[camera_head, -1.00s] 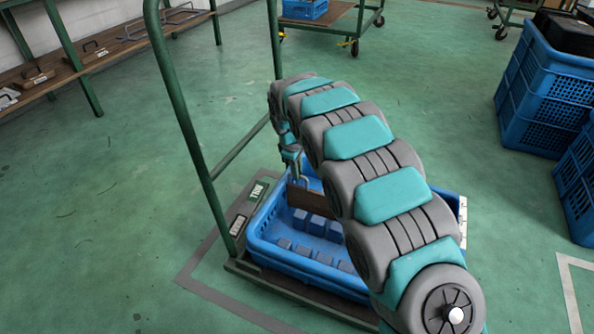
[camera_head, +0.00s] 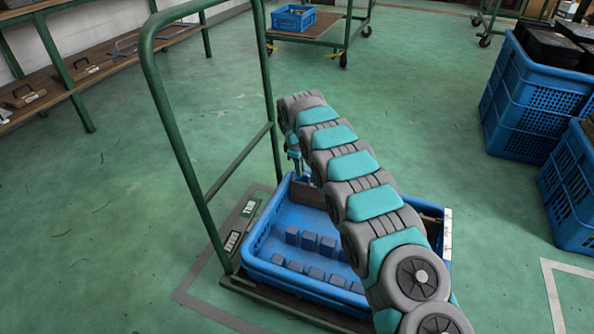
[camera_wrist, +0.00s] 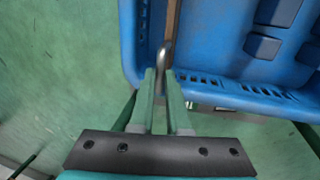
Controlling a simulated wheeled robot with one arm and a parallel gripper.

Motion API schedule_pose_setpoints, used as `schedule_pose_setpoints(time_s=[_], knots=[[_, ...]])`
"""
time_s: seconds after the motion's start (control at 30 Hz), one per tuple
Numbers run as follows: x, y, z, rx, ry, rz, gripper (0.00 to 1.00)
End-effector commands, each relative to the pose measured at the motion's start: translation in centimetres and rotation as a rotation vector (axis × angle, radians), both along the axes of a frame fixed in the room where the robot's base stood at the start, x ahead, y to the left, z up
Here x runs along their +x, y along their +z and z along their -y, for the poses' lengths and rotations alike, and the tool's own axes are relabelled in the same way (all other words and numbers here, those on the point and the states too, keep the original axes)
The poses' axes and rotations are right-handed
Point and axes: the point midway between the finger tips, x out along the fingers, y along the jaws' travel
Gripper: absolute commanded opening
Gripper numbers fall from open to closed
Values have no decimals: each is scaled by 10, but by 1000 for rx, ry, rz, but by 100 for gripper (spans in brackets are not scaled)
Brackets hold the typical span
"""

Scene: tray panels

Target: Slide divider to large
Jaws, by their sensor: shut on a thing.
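The divider (camera_head: 309,193) is a brown upright panel across the blue tray (camera_head: 258,243), close to the tray's far end. My arm hides its right part. In the wrist view the divider (camera_wrist: 173,18) shows as a thin brown edge with a grey metal handle (camera_wrist: 164,54) at its near end. My gripper (camera_wrist: 164,76) is shut on that handle, at the tray wall. In the head view my gripper (camera_head: 297,168) is small and partly hidden above the tray's left far side.
Several blue-grey blocks (camera_head: 309,240) stand in the tray on the near side of the divider. A green cart handle (camera_head: 185,150) rises at left. Blue crates (camera_head: 535,95) stand at right.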

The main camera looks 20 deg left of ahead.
Motion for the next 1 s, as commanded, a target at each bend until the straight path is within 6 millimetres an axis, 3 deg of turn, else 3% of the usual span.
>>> schedule_pose_setpoints(time_s=[0.3, 0.77, 0.8, 1.0], knots=[[21, 1, 1, 4, -1, 1, 0], [25, 0, 4, 3, -3, 3, 0], [25, 1, 4, 4, -4, 3, 18], [25, 0, 4, 3, -4, 1, 40]])
